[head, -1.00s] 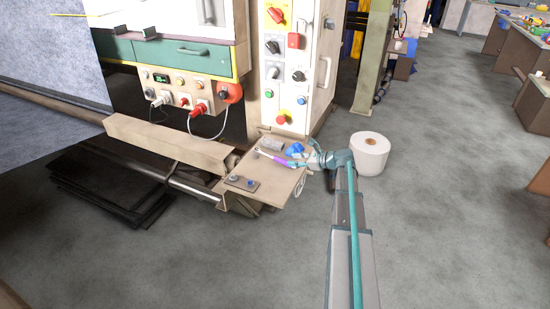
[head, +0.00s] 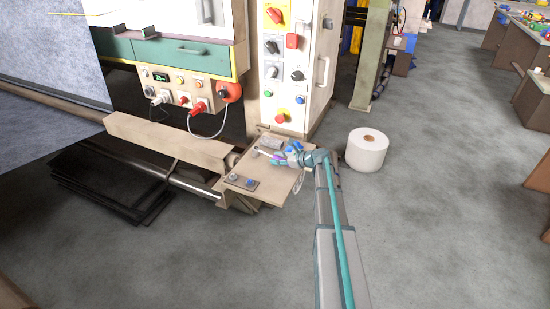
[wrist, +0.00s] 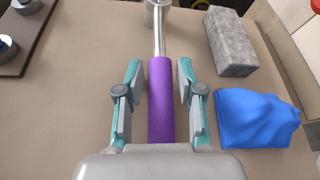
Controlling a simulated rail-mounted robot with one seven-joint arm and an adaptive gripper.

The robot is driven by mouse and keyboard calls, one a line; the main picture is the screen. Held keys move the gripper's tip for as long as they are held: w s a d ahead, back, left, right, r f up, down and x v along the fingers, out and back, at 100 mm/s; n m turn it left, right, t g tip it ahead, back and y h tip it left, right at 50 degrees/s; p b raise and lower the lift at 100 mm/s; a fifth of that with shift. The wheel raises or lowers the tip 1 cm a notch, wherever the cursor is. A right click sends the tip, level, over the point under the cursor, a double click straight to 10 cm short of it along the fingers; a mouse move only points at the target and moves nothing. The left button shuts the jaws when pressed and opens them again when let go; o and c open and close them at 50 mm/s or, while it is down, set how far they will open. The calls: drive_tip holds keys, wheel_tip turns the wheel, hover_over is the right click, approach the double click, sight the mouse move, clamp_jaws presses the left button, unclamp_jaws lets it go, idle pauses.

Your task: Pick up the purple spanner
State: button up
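The purple spanner lies on the beige machine shelf. In the wrist view its purple handle (wrist: 161,98) runs up the middle, and its silver shaft (wrist: 159,32) points away to a round metal head at the top edge. My gripper (wrist: 158,82) is open, with one teal finger on each side of the handle and a visible gap on both sides. In the head view my gripper (head: 288,156) is low over the shelf and hides most of the spanner. The near end of the handle is hidden under my gripper's body in the wrist view.
A grey block (wrist: 231,42) and a crumpled blue cloth (wrist: 256,118) lie right of the spanner, the cloth close to the right finger. A dark plate with knobs (head: 241,182) lies on the shelf (head: 278,190). The control cabinet rises behind; a white roll (head: 366,150) stands on the floor.

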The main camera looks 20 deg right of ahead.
clamp_jaws()
drive_tip(key=shift+r, duration=0.15)
drive_tip(key=shift+r+b, duration=0.4)
drive_tip(key=shift+r, duration=0.1)
drive_tip(key=s+a+r+b, duration=0.4)
drive_tip(key=s+r, duration=0.7)
drive_tip(key=s, duration=0.2)
drive_tip(key=shift+s+r, duration=0.25)
drive_tip(key=shift+r, duration=0.15)
drive_tip(key=w+a+f+m+h+p, duration=0.1)
drive_tip(key=a+f+m+h+p, duration=0.1)
drive_tip(key=a+p, duration=0.6)
drive_tip(key=shift+w+a+f+h, duration=0.15)
drive_tip(key=shift+w+a+h, duration=0.35)
drive_tip(key=shift+a, duration=1.5)
